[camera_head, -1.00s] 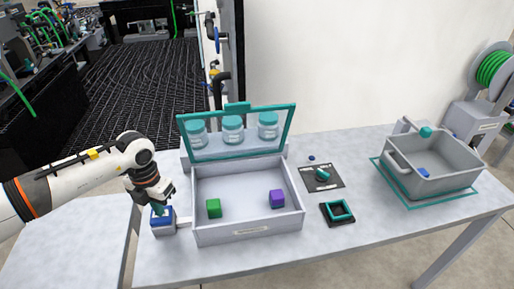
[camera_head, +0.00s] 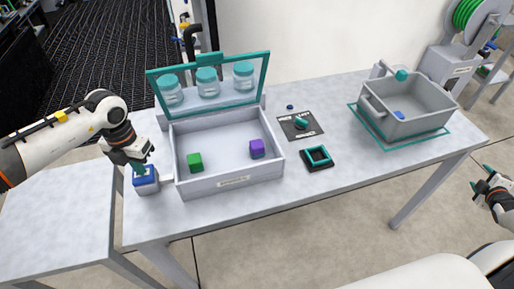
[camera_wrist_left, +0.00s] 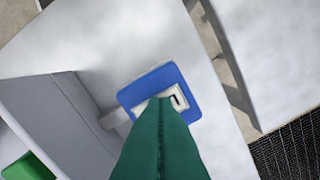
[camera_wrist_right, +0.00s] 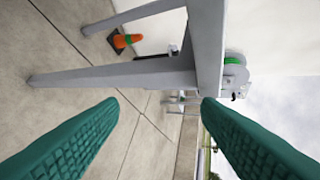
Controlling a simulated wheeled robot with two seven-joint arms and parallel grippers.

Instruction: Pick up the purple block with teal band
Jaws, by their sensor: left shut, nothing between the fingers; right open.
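The purple block (camera_head: 257,148) sits inside the open grey box (camera_head: 232,182), in its right part; a teal band on it is too small to tell. A green block (camera_head: 194,162) sits in the same box at the left, and its edge shows in the left wrist view (camera_wrist_left: 28,167). My left gripper (camera_head: 141,169) is shut and empty, with its tips at the top of a blue-topped grey unit (camera_head: 146,182) left of the box. That blue top (camera_wrist_left: 150,85) is right at the fingertips in the left wrist view. My right gripper (camera_head: 482,176) is open and empty, off the table's right end.
The box's teal-framed lid (camera_head: 208,83) stands open at the back, with jars behind it. A dark mat (camera_head: 300,125) and a black-and-teal square frame (camera_head: 317,158) lie right of the box. A grey tote (camera_head: 412,112) with a blue block inside stands at the right.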

